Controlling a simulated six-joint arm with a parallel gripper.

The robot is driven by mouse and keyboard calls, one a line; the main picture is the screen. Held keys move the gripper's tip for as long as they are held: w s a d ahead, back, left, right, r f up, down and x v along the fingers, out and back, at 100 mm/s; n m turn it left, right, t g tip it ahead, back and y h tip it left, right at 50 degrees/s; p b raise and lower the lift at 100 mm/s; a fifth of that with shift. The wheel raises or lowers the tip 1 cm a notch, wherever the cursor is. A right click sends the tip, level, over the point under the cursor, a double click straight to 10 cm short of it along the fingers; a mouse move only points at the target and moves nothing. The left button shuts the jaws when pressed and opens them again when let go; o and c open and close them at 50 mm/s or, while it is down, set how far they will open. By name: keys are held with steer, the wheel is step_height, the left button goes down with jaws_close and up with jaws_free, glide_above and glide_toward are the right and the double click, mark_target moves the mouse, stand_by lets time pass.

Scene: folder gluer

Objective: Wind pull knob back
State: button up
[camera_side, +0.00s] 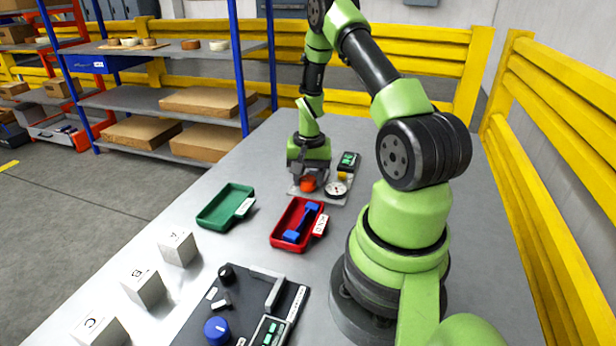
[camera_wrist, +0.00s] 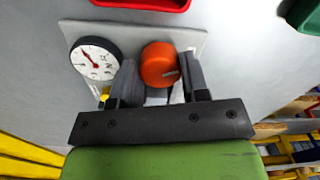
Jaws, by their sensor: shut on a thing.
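An orange knob (camera_side: 308,184) stands on a light grey plate (camera_side: 328,199) on the table. My gripper (camera_side: 307,178) points down at it. In the wrist view the knob (camera_wrist: 159,65) sits between the two dark fingers of my gripper (camera_wrist: 158,80), which is shut on it. A thin pale mark shows on the knob's face. A round white dial (camera_wrist: 95,59) with a black rim and a red needle is beside the knob on the same plate; it also shows in the side view (camera_side: 336,188). The knob's lower part is hidden by my fingers.
A red tray (camera_side: 275,238) with a blue part (camera_side: 302,222) and a green tray (camera_side: 209,217) lie nearby. A small black box with a green display (camera_side: 348,160) stands behind the dial. A dark panel with knobs (camera_side: 258,283) and white lettered blocks (camera_side: 178,247) are at the front.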

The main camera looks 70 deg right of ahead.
steer(key=n, duration=2.3)
steer(key=shift+n, duration=0.3)
steer(key=n, duration=0.3)
steer(key=shift+w+n, duration=0.1)
steer(key=shift+n, duration=1.9)
steer(key=o, duration=0.9)
